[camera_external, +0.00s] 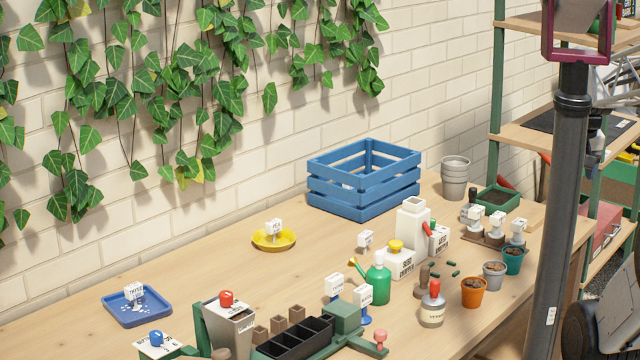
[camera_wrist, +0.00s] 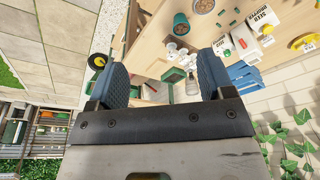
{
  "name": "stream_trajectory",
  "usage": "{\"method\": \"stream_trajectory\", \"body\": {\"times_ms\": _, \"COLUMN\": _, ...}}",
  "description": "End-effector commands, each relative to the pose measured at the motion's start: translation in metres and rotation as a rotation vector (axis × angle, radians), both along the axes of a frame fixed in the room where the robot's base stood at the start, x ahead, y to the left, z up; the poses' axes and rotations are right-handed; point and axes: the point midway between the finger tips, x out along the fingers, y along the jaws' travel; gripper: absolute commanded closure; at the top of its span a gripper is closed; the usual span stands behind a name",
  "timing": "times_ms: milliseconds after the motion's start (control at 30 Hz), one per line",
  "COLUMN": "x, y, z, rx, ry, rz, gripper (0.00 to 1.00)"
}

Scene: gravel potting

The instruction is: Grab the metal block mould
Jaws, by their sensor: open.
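A grey tapered metal box (camera_external: 229,327) with a red knob and a white label stands at the front left of the table in the external view, beside several brown cubes (camera_external: 278,323). It looks most like the metal block mould, but I cannot read its label. Its lower part is partly hidden by green parts in front. I cannot make it out in the wrist view. My gripper (camera_wrist: 162,80) shows in the wrist view with its two blue-grey fingers wide apart and nothing between them. I cannot see its fingers in the external view.
A black tray (camera_external: 295,340) in a green frame adjoins the cubes. A green bottle (camera_external: 378,285), white containers (camera_external: 411,222) and pots (camera_external: 474,292) crowd the right side. A blue crate (camera_external: 363,178) stands at the back. The table's left middle is mostly clear.

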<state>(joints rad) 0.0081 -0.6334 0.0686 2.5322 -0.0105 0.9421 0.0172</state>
Motion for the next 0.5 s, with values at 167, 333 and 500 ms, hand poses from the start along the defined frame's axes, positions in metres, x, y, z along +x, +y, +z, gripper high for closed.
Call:
{"method": "stream_trajectory", "body": {"times_ms": 167, "x": 0.000, "y": 0.000, "z": 0.000, "rx": 0.000, "ry": 0.000, "rz": 0.000, "gripper": 0.23}}
{"method": "stream_trajectory", "body": {"times_ms": 333, "x": 0.000, "y": 0.000, "z": 0.002, "rx": 0.000, "ry": 0.000, "rz": 0.000, "gripper": 0.23}}
{"method": "stream_trajectory", "body": {"times_ms": 500, "x": 0.001, "y": 0.000, "z": 0.020, "rx": 0.000, "ry": -0.004, "rz": 0.000, "gripper": 0.23}}
